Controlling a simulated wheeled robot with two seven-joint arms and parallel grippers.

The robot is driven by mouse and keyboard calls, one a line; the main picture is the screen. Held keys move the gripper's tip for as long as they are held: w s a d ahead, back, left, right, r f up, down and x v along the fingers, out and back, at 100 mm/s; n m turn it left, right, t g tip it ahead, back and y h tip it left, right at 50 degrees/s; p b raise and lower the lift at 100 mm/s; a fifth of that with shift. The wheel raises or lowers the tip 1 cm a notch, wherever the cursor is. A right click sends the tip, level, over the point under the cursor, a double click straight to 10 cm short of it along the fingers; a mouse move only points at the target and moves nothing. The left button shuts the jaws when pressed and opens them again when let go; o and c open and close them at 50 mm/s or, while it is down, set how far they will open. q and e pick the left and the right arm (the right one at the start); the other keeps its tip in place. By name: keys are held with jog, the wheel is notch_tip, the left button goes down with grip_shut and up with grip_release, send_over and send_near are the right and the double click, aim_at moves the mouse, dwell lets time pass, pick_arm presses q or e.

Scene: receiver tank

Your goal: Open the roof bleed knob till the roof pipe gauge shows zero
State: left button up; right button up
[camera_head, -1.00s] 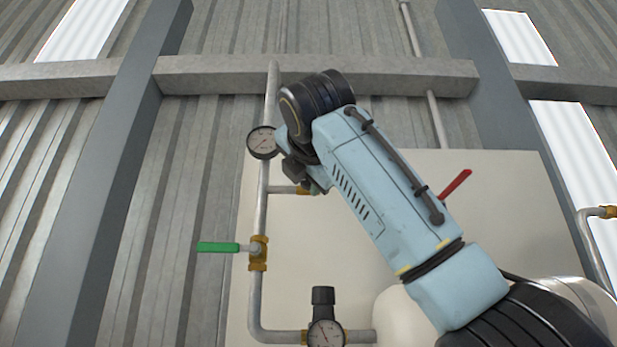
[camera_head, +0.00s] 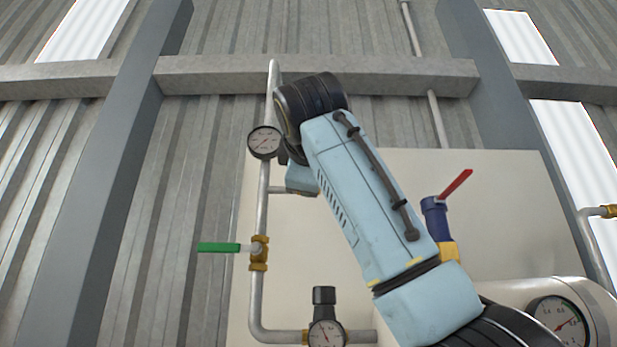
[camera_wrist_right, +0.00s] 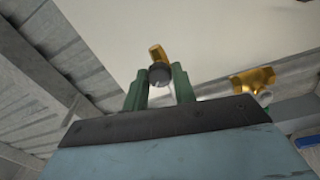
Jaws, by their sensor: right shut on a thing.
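The roof bleed knob (camera_wrist_right: 160,73) is a small dark round knob on a brass fitting (camera_wrist_right: 157,51) in the right wrist view. My right gripper (camera_wrist_right: 161,82) has its green fingers on either side of the knob and is shut on it. In the head view my right arm hides the knob and the gripper. The roof pipe gauge (camera_head: 264,141) is a round white dial with a dark rim on the upright grey pipe (camera_head: 261,210). Its needle seems to slant to the lower left, but the numbers are too small to read. My left gripper is not in view.
A green lever (camera_head: 218,247) sits on a brass valve lower on the pipe. Below is a black-topped regulator (camera_head: 324,297) with its own gauge. A red lever (camera_head: 456,184) and a tank gauge (camera_head: 559,320) are right of my arm. A pale panel (camera_head: 500,220) stands behind.

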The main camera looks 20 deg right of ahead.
jog(key=m, duration=0.9)
jog(key=shift+m, duration=0.3)
dwell(0.4)
jog(key=o, duration=1)
jog(key=b+v, duration=0.5)
jog(key=v, duration=0.8)
jog(key=shift+s+a, duration=0.15)
jog(key=shift+a, duration=0.15)
